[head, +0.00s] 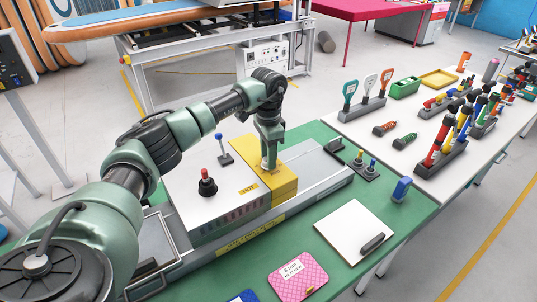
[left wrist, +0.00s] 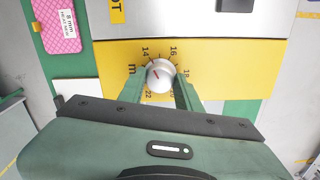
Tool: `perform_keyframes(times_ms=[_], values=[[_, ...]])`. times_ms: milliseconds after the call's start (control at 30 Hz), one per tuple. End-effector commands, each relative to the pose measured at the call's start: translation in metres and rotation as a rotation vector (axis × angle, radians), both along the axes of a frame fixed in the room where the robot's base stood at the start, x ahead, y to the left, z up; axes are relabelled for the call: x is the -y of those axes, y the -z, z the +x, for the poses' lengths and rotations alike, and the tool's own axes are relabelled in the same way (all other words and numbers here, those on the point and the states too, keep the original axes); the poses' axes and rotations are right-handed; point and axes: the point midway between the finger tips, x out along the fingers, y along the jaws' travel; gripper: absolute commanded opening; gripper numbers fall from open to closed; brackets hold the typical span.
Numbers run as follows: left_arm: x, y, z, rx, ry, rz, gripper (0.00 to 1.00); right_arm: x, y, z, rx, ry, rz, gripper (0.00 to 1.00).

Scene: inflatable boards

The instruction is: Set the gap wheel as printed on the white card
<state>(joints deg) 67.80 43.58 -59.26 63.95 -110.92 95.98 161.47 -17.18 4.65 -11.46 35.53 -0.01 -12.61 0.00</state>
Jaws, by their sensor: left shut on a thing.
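The gap wheel (left wrist: 159,76) is a silver round knob with a short red mark, set on a yellow plate (left wrist: 225,62). Around it the left wrist view shows 14, 16, 18, 22 and part of "mm"; a finger partly covers the lower right numbers. The red mark slants to the upper left, on the side of the 14. My left gripper (left wrist: 160,90) is shut on the wheel, one finger on each side. In the head view my left gripper (head: 268,165) points down onto the yellow plate. A pink pad (head: 298,277) bears a small white card (head: 291,268), reading "8 mm" in the wrist view.
A red-topped black knob (head: 207,183) and a blue-topped lever (head: 223,150) stand near the wheel. A white sheet (head: 350,228) with a black bar lies on the green table. A white table (head: 440,178) with tools stands at right.

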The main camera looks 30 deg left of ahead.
Motion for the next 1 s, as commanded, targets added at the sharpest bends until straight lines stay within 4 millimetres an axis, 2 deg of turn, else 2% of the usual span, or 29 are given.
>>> perform_keyframes(times_ms=[667, 700, 767, 1000], values=[[-0.0013, -0.0020, 0.0012, 0.005, -0.064, 0.003, 0.00, -0.0017, -0.0022, -0.0001, 0.000, 0.001, 0.002, 1.00], [-0.0014, -0.0019, 0.0012, 0.005, -0.064, 0.003, 0.39, -0.0019, -0.0022, -0.0001, 0.000, 0.001, 0.002, 1.00], [-0.0012, -0.0017, 0.0011, 0.005, -0.063, 0.002, 0.55, -0.0020, -0.0022, -0.0001, 0.000, 0.001, 0.002, 1.00], [-0.0004, -0.0006, 0.0004, 0.002, -0.062, 0.001, 0.55, -0.0020, -0.0021, -0.0001, 0.000, 0.001, 0.002, 1.00]])
